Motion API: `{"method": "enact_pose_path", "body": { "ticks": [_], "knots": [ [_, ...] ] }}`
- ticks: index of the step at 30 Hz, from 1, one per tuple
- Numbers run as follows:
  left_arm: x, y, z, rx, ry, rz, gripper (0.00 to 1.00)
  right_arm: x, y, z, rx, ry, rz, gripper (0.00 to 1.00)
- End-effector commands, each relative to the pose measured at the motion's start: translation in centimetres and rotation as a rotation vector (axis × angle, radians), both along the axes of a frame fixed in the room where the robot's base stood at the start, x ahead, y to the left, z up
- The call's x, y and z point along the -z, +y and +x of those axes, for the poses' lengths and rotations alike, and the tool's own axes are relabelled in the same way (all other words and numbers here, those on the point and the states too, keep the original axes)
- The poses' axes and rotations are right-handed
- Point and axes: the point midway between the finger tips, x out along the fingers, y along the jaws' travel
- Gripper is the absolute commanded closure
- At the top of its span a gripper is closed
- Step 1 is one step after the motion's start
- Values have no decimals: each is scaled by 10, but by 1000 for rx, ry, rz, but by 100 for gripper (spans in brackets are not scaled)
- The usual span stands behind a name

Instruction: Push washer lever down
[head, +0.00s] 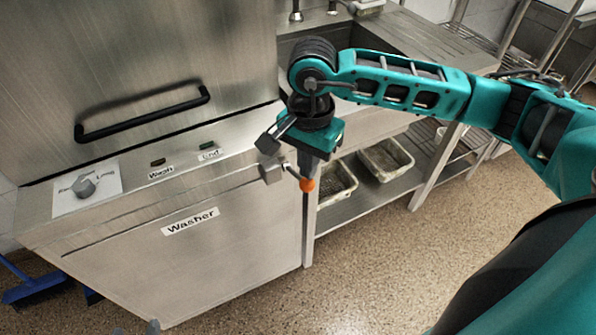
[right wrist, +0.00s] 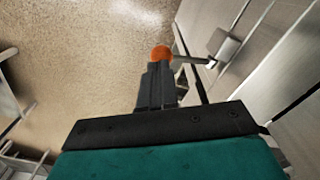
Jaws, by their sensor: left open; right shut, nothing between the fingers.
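The washer (head: 150,240) is a steel machine at the left of the head view, with a large hood and a black bar handle. Its lever has an orange knob (head: 307,185) on a thin rod from a grey block at the right side; the knob also shows in the right wrist view (right wrist: 161,53). My right gripper (head: 306,172) is shut and empty, pointing down with its tips right at the knob; I cannot tell whether they touch. In the right wrist view its fingers (right wrist: 156,82) partly cover the knob. Only the tips of my left gripper (head: 136,329) show at the bottom edge, apart.
A dial (head: 84,187) and the Wash and End lights are on the front panel. A steel counter (head: 395,35) with a sink is at the right. Below it, a shelf holds baskets (head: 385,159). The floor in front is clear; a blue brush (head: 35,288) lies at left.

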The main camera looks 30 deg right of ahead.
Motion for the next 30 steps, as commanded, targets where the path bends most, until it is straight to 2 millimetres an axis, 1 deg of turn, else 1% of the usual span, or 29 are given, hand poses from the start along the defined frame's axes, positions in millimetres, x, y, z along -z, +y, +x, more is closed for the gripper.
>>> {"method": "enact_pose_path", "body": {
  "ticks": [4, 9, 14, 30],
  "knots": [
    [3, 0, -1, 1, 2, 0, 40, 3, 0, 0, 0, 0, 0, 100],
    [12, -3, -1, 5, 8, -5, 40, 12, 0, 0, 0, 0, 0, 100],
    [12, -8, 0, 11, 8, -15, 40, 20, 0, -1, 0, 0, 0, 100],
    [23, -18, 7, 29, 5, -34, 40, 47, 0, -1, 1, -1, 0, 100]
  ]
}}
